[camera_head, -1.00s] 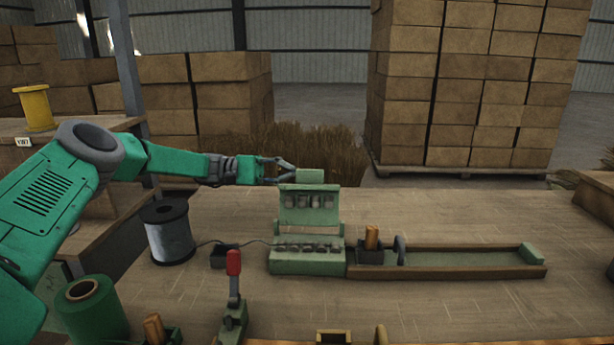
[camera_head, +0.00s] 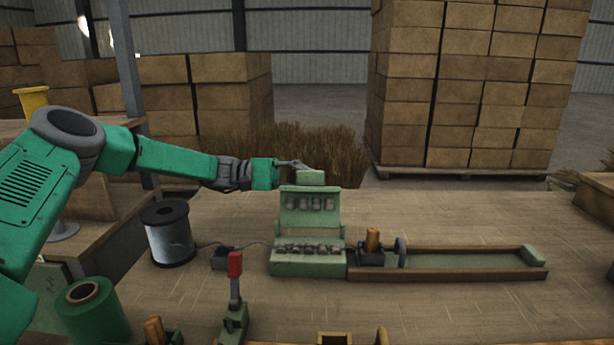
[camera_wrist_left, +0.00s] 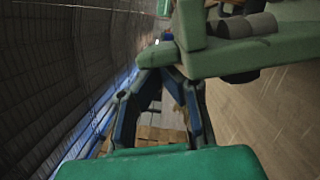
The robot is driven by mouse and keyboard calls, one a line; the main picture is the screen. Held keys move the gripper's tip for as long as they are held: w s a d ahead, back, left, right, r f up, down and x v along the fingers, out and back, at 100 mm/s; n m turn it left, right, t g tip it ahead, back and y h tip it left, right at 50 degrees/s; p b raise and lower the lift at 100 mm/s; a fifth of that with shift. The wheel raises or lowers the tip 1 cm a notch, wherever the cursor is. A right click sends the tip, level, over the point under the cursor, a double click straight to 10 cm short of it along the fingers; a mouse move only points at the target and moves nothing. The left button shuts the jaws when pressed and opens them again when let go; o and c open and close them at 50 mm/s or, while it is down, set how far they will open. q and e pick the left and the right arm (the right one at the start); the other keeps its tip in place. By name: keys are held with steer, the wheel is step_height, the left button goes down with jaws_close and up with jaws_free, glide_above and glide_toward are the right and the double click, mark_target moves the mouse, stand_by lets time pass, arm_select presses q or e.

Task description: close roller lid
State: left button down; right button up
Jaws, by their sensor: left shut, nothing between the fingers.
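The pale green roller box (camera_head: 308,264) stands on the table with its lid (camera_head: 310,206) raised upright at the back. Grey rollers show in the base and on the inner face of the lid. A green block-like tab (camera_head: 310,178) tops the lid. My left gripper (camera_head: 303,166) is at the upper left of this tab, at or just behind its top; contact is hard to tell. In the left wrist view its fingers (camera_wrist_left: 160,55) are together and empty, with the green lid (camera_wrist_left: 250,50) close beside them. My right gripper is not in view.
A long wooden trough (camera_head: 450,262) extends right from the box. A wire spool (camera_head: 169,235) stands to the left, its wire running towards the box. A red-handled lever (camera_head: 235,266) stands in front.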

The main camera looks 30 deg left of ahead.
arm_select(q)
steer(key=shift+a, duration=0.1)
steer(key=shift+s+a, duration=0.1)
steer(key=shift+a, duration=0.05)
steer(key=shift+s+d+r+m, duration=0.3)
steer(key=shift+d+m, duration=0.15)
steer(key=shift+m, duration=0.15)
steer(key=shift+s+d+r+m+y, duration=0.2)
steer(key=shift+s+d+m+y, duration=0.1)
steer(key=shift+s+m, duration=0.4)
steer(key=shift+s+d+f+m+t+y+b, duration=0.3)
steer(key=shift+s+d+f+m+y+b, duration=0.7)
steer(key=shift+s+m+b, duration=1.3)
steer(key=shift+s+d+f+m+t+y+b, duration=0.35)
steer(key=shift+s+d+f+m+b, duration=1.2)
steer(key=shift+m, duration=1.4)
steer(key=shift+s+d+f+m+t+y+b, duration=0.25)
steer(key=shift+s+d+f+m+y+b, duration=0.65)
steer(key=shift+s+f+m+b, duration=1.05)
steer(key=shift+s+d+r+m+p, duration=0.2)
steer(key=shift+r+m+p, duration=0.1)
steer(key=shift+r+m, duration=0.3)
steer(key=shift+f, duration=0.2)
